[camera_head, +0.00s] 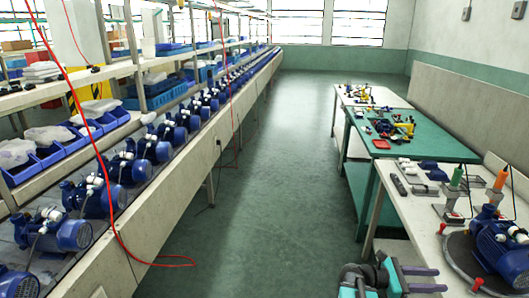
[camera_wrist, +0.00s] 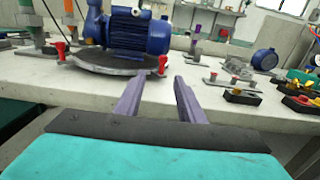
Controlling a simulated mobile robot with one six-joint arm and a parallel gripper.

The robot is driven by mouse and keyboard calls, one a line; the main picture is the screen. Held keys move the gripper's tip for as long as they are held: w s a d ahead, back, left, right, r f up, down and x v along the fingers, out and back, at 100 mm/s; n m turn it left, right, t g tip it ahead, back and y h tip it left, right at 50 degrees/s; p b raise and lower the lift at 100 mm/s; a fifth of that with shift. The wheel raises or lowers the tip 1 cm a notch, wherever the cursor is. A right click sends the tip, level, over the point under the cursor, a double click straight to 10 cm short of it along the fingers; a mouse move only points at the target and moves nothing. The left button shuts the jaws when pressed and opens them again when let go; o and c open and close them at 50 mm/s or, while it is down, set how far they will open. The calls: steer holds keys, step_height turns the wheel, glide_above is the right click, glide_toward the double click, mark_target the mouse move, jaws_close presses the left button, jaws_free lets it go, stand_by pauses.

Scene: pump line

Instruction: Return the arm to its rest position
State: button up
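My gripper (camera_head: 441,280) is at the bottom of the head view, just left of the near end of the right-hand workbench (camera_head: 408,213). In the wrist view my gripper (camera_wrist: 159,79) shows two purple-grey fingers standing apart with nothing between them, so it is open and empty. The fingers point toward the bench, which fills the middle of the wrist view. Teal and dark parts of my arm show behind the fingers. Most of the arm is outside the head view, so its full pose is hidden.
A blue pump (camera_head: 503,252) sits on a dark round plate (camera_head: 456,259) near my gripper; the pump also shows in the wrist view (camera_wrist: 139,32). A green table (camera_head: 440,149) stands behind. The aisle floor (camera_head: 285,180) is clear, with a red hose (camera_head: 117,226) at left.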

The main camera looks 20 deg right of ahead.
steer(key=w+a+f+n+t, duration=0.3)
steer(key=w+a+f, duration=0.3)
steer(key=a+f, duration=0.4)
steer(key=s+a+f+m+y, duration=0.1)
steer(key=s+a+f+y, duration=0.15)
steer(key=a+f, duration=0.4)
steer(key=s+a+f+y, duration=0.1)
steer(key=a+f+y, duration=0.2)
steer(key=a+f, duration=0.35)
steer(key=s+a+f+m+y, duration=0.3)
steer(key=a+f+m, duration=0.2)
steer(key=a, duration=0.3)
steer(key=s+a+f+m+g+y, duration=0.1)
steer(key=s+a+f+m+y, duration=0.2)
steer(key=a+f, duration=0.4)
steer(key=s+a+f+m+y, duration=0.4)
steer(key=a+f+m+y, duration=0.1)
steer(key=a, duration=0.5)
steer(key=shift+f+m+g, duration=0.3)
steer(key=shift+f+m, duration=0.35)
steer(key=shift+m, duration=0.55)
steer(key=shift+d, duration=0.1)
steer(key=shift+c, duration=0.6)
